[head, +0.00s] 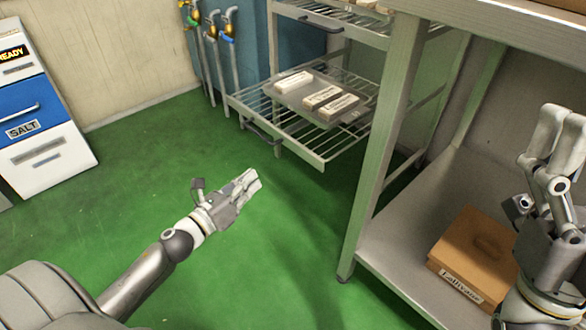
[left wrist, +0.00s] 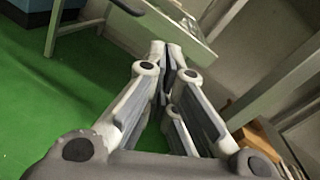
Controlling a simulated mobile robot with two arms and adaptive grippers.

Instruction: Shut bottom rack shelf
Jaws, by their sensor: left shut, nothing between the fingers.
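The bottom rack shelf (head: 318,155) is a wire shelf that sticks out from the rack at the top centre of the head view. A grey tray (head: 290,98) with several pale bars lies on it. Part of a wire shelf also shows at the top of the left wrist view (left wrist: 188,30). My left gripper (head: 255,180) is shut and empty over the green floor, in front of the shelf and apart from it. Its fingers meet in the left wrist view (left wrist: 170,55). My right gripper (head: 558,118) points up at the right edge, away from the shelf; its finger gap is unclear.
A metal table (head: 385,130) stands right of the rack, its leg close to the shelf. A brown box (head: 475,250) sits on the table's lower shelf. Several pipes with valves (head: 212,45) stand left of the rack. A salt cabinet (head: 40,115) is far left. Open green floor lies between.

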